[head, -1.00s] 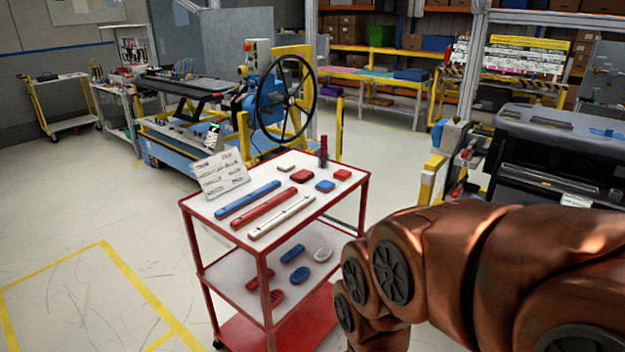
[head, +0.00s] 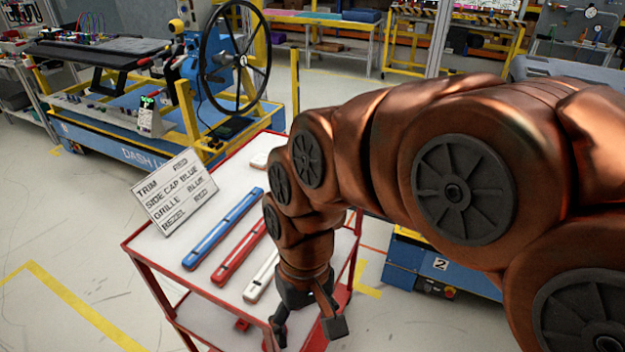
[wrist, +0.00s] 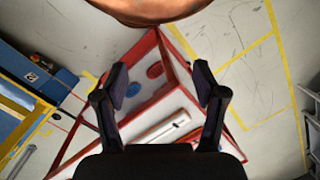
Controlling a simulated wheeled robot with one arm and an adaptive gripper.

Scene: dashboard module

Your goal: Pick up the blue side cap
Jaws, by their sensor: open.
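My gripper (head: 308,322) points down by the near right edge of the cart in the head view, fingers apart and empty. In the wrist view my gripper (wrist: 161,84) is open, with a rounded blue part (wrist: 155,70) and a rounded red part (wrist: 133,89) between the fingers in the picture, apparently on the lower shelf. I cannot tell whether this blue part is the side cap. The small blocks on the cart top are mostly hidden behind my arm in the head view. The sign (head: 174,192) reads "SIDE CAP BLUE".
The red-framed cart (head: 150,262) carries a blue bar (head: 223,228), a red bar (head: 240,252) and a white bar (head: 262,277). A blue workstation with a black wheel (head: 234,57) stands behind. Open floor lies to the left.

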